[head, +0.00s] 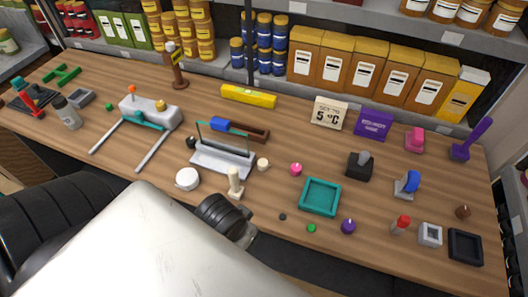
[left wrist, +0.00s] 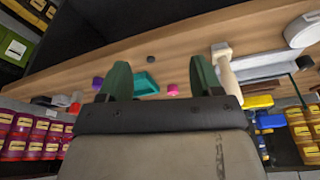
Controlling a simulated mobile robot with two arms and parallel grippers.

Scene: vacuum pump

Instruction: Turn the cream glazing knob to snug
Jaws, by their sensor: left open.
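A white clamp-like stand (head: 222,160) holding a clear glass pane is on the table, left of centre in the head view. A small round cream knob (head: 263,164) is at its right. A taller cream post (head: 235,182) stands in front of it; I cannot tell which cream piece is the glazing knob. The cream post also shows in the left wrist view (left wrist: 230,72), beside the right-hand finger. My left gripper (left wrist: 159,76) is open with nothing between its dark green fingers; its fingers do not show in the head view. My right gripper is not in view.
A white disc (head: 187,179), a pink knob (head: 296,169) and a teal tray (head: 319,212) are nearby. My large white arm part covers the table's front left. Goods fill the shelves behind.

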